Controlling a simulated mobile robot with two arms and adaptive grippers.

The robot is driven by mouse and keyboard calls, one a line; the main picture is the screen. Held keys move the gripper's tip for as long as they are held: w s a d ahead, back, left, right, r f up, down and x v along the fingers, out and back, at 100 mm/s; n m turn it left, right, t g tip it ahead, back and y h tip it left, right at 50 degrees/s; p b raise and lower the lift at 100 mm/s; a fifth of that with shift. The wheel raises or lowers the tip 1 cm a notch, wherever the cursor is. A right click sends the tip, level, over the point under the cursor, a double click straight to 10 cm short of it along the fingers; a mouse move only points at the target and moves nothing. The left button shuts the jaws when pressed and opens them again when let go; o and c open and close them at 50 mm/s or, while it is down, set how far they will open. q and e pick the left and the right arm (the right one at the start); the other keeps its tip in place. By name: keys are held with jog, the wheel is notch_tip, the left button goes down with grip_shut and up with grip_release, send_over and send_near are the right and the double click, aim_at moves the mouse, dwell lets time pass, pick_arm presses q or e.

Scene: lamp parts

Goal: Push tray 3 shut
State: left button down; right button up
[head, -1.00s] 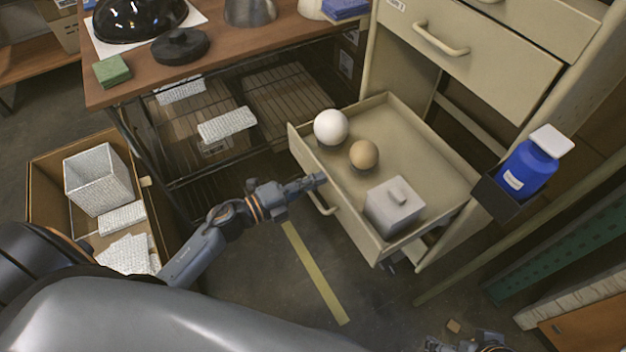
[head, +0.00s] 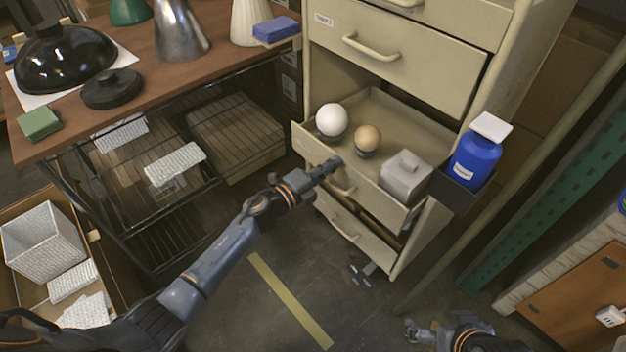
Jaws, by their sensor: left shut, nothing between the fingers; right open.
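The open drawer, which I take to be tray 3 (head: 318,152), sticks out of the beige cabinet (head: 410,245) below a shut drawer. My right gripper (head: 412,330) is open and empty, low near the floor at the bottom edge.
A blue bottle (head: 475,156) stands in a dark holder (head: 455,190) on the cabinet's right side. A workbench (head: 150,95) with lamp parts and a wire rack is at left. A carton (head: 20,270) with white packing is at lower left.

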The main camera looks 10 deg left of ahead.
pick_arm(q)
jog(key=b+x, duration=0.1)
jog(key=x, duration=0.3)
jog(key=shift+w+d+f, duration=0.1)
jog(key=b+x, duration=0.1)
jog(key=x, duration=0.1)
jog(key=shift+w+d, duration=0.15)
jog(key=shift+w, duration=0.15)
jog(key=shift+r, duration=0.2)
jog(key=shift+w+r, duration=0.1)
pick_arm(e)
jog(key=w+a+r+t+y, duration=0.2)
jog(key=w+a+r+t, duration=0.2)
jog(key=w+r+t, duration=0.3)
jog(key=w+r, duration=0.1)
jog(key=w, duration=0.2)
jog(key=shift+a+r+n+t, duration=0.15)
jog(key=shift+r+n+t, duration=0.05)
jog(key=shift+n+t, duration=0.1)
